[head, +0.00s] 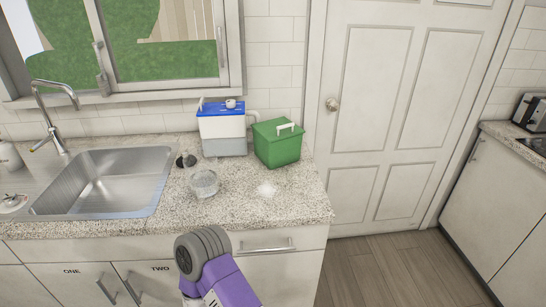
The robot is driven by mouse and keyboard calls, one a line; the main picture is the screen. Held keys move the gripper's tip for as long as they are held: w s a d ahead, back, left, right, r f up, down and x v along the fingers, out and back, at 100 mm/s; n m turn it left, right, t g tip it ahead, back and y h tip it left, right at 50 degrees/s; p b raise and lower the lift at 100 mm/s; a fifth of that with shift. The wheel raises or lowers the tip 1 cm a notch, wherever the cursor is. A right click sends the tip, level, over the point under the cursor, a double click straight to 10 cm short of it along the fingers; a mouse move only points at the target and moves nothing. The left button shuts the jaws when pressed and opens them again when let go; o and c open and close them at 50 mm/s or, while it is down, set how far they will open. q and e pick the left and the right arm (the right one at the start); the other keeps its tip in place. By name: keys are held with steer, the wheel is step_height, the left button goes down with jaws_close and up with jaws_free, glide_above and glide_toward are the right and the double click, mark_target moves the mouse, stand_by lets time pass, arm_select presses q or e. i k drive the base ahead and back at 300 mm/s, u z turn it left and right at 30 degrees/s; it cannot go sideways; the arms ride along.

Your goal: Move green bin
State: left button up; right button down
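The green bin (277,145) stands upright on the speckled countertop, near its right end and close to the tiled wall. It has a closed green lid with a white handle on top. A purple and grey part of my arm shows at the bottom centre, in front of the drawer below the counter. Neither of my grippers can be made out, and nothing touches the bin.
A white container with a blue lid (222,128) stands just left of the bin. The sink (105,183) is left. A closed door (400,110) and open floor (385,270) are right.

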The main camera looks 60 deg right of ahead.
mark_target(279, 154)
steer(key=k, duration=0.8)
steer(key=z, duration=1.2)
steer(key=i, duration=0.5)
steer(key=z, duration=0.05)
